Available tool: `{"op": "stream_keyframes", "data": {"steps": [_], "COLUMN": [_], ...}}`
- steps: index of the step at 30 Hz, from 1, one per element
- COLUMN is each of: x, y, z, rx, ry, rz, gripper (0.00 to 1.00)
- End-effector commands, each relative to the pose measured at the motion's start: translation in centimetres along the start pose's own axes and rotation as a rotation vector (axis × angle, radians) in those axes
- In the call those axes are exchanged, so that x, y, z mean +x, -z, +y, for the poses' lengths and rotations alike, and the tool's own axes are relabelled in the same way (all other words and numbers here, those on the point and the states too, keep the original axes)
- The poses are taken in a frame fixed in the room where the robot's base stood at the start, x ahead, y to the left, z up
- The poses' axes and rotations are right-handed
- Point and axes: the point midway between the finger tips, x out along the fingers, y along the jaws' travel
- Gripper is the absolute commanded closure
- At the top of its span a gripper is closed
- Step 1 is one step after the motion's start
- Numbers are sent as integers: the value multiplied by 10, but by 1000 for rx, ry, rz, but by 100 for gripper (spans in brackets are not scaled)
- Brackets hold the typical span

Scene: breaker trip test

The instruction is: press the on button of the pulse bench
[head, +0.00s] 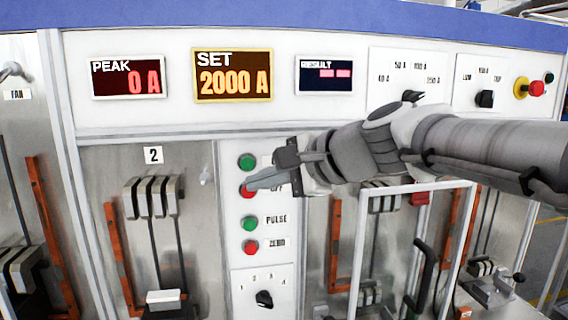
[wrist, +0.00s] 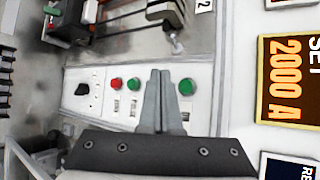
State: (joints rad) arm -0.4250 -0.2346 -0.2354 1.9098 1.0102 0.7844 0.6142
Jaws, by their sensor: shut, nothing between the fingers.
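The pulse bench panel (head: 235,205) carries a column of buttons. The top green button (head: 247,161) has its label hidden behind my gripper; it also shows in the wrist view (wrist: 186,87), just right of my fingers. Below it is the red OFF button (head: 243,193), partly covered by my fingertips. Under that are the green PULSE button (head: 249,223) and the red ZERO button (head: 251,247). My gripper (head: 250,186) is shut and empty, its tips in front of the OFF button. In the wrist view the shut fingers (wrist: 160,76) hide that button. Contact cannot be told.
Displays above read PEAK 0 A (head: 127,77), SET 2000 A (head: 233,75) and RESULT dashes (head: 330,75). A rotary selector (head: 264,299) sits below the buttons. A light frame (head: 412,187) and breaker levers stand at right.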

Motion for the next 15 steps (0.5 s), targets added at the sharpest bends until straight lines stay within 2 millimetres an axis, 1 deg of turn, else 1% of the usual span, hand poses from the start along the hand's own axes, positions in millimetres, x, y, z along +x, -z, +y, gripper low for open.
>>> {"op": "stream_keyframes", "data": {"steps": [3,9,15], "x": [13,32,45], "y": [9,23,33], "z": [-10,-24,-33], "rx": [3,1,1], "ry": [-3,-2,-1], "rz": [0,0,0], "gripper": [100,100,100]}}
